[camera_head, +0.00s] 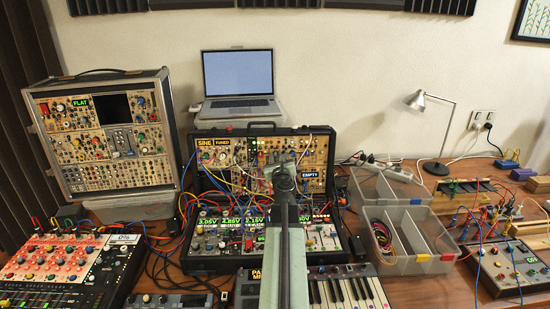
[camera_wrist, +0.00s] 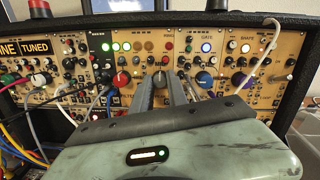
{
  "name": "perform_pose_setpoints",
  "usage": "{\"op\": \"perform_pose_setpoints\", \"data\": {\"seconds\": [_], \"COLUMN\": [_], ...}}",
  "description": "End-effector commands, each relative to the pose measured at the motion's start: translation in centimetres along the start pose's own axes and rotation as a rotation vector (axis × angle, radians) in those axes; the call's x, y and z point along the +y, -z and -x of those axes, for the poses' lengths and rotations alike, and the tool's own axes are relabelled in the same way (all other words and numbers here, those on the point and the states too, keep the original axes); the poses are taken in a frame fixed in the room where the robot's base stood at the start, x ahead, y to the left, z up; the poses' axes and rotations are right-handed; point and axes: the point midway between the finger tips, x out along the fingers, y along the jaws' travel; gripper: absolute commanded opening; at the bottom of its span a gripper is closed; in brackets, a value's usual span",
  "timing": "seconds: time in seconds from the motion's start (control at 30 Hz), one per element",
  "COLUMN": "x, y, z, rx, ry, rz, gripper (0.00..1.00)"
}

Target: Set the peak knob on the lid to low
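The open case's lid (camera_head: 318,150) stands upright, its tan panels full of knobs, jacks and lights. In the wrist view the lid panel (camera_wrist: 215,42) fills the upper part. My gripper (camera_wrist: 160,82) points at the panel, its two grey fingers slightly apart at either side of a small red-topped knob (camera_wrist: 159,78). I cannot tell whether they touch it. Another red knob (camera_wrist: 122,78) sits just left of the fingers. The labels are too small to read, so I cannot tell which knob is peak or its setting. In the head view my gripper (camera_head: 284,178) hides part of the lid.
Patch cables (camera_head: 222,180) cross the lid's left side, and a white cable (camera_wrist: 262,60) hangs right of my gripper. The case's lower half (camera_head: 190,262) holds more modules. A laptop (camera_head: 238,75) stands behind, a rack (camera_head: 100,130) at left, and clear bins (camera_head: 425,262) at right.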

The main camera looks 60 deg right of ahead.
Motion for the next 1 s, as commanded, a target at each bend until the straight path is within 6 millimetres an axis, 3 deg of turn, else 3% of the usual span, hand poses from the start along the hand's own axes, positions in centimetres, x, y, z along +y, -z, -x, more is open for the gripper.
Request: {"op": "perform_pose_setpoints", "data": {"seconds": [0.03,0.47,1.0], "x": [0.25,0.47,0.6], "y": [-0.06,-0.13,-0.32], "z": [-0.86,0.06,0.04], "rx": [-0.002,0.001,0.013], "ry": [-0.009,-0.013,-0.067], "rz": [0.0,0.055,0.495], "gripper": [0.0,0.0,0.0]}}
